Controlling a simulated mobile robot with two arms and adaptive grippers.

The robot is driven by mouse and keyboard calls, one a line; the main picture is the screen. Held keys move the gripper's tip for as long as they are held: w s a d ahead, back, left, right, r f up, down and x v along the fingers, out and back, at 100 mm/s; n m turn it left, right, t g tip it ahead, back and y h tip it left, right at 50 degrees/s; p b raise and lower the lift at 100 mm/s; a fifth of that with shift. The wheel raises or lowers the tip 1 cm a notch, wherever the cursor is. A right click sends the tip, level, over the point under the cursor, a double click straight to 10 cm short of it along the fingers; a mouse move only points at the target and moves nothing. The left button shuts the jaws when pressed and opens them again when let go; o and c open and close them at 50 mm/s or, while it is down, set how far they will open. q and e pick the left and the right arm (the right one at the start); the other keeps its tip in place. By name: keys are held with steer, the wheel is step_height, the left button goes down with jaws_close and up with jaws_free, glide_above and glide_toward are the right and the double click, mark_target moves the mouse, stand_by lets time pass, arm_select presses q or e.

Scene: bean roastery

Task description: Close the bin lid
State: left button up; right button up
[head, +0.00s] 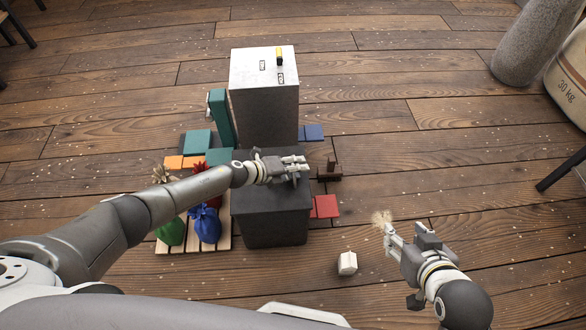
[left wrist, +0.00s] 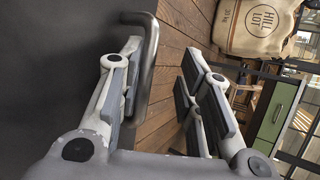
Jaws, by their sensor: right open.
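The dark grey bin (head: 270,228) stands on the floor in the middle of the head view. Its upper side looks flat and dark; my left arm partly covers it, and I cannot tell how far the lid is shut. My left gripper (head: 300,168) is over the bin's upper right part. In the left wrist view a dark panel (left wrist: 50,70) fills the left side and carries a curved metal handle (left wrist: 151,50). My left gripper (left wrist: 162,95) is open there, its fingers on either side of the handle. My right gripper (head: 408,238) is open, low at the right, away from the bin.
A tall grey cabinet (head: 264,115) with a pale top stands behind the bin. Blue and green sacks (head: 206,226) sit on a slatted pallet at the left. A small white box (head: 347,263) and a beige tuft (head: 381,217) are near my right gripper.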

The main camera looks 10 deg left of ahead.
arm_select(q)
steer(key=shift+s+a+f, duration=0.15)
steer(key=shift+a+f, duration=0.05)
steer(key=shift+s+a+r, duration=0.3)
steer(key=shift+s+a, duration=0.05)
steer(key=shift+a, duration=0.25)
steer(key=v, duration=1)
steer(key=shift+s+r, duration=0.2)
steer(key=shift+r, duration=0.1)
steer(key=shift+d, duration=0.15)
